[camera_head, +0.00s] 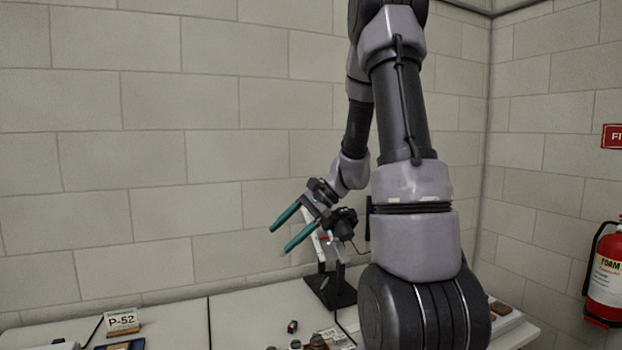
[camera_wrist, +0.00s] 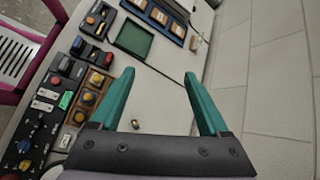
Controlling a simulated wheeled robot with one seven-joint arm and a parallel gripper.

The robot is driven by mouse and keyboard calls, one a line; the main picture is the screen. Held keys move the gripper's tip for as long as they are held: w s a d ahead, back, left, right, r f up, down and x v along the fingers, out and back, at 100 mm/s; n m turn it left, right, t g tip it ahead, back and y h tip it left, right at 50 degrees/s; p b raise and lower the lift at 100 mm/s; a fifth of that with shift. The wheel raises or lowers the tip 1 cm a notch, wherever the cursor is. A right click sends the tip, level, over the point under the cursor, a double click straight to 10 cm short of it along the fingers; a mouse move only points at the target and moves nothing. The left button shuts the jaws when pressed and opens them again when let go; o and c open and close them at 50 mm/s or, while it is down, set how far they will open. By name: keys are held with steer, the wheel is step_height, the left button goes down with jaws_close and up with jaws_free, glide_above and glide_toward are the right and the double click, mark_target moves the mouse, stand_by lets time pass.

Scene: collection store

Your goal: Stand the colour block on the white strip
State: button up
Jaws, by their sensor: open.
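My gripper (camera_head: 280,240) is open and empty, raised above the table and pointing to the left. Its two teal fingers also show in the wrist view (camera_wrist: 159,73), spread wide with nothing between the tips. I cannot pick out the colour block or the white strip for certain in either view. A small dark and yellow piece (camera_wrist: 135,124) lies on the pale table (camera_wrist: 165,97), below and between the fingers in the wrist view. It seems to be the small piece (camera_head: 292,326) near the table's middle in the head view.
Button boxes (camera_wrist: 89,98) crowd the table's left side in the wrist view. A green tray (camera_wrist: 134,38) and a blue case (camera_wrist: 158,16) lie farther off. A P-52 sign (camera_head: 122,320) stands at the left. A black-based stand (camera_head: 330,290) is behind my arm. A fire extinguisher (camera_head: 606,275) hangs right.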

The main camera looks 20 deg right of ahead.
steer(key=s+r+n+t+h, duration=0.4)
steer(key=s+r+n+h, duration=0.3)
steer(key=s+r, duration=0.9)
steer(key=shift+s+a+n+t, duration=0.3)
steer(key=shift+a+n, duration=0.1)
steer(key=shift+n, duration=0.4)
steer(key=shift+s+d+r+t, duration=0.15)
steer(key=shift+s+r+t, duration=0.1)
steer(key=shift+r+t, duration=0.05)
steer(key=c, duration=0.3)
steer(key=n+g+h, duration=0.4)
steer(key=n+h, duration=0.2)
steer(key=n, duration=2.5)
glide_above(292, 324)
steer(key=s+a, duration=0.2)
step_height(292, 324, down, 48)
steer(key=shift+s+r, duration=0.1)
steer(key=shift+r, duration=0.1)
steer(key=shift+x, duration=3.15)
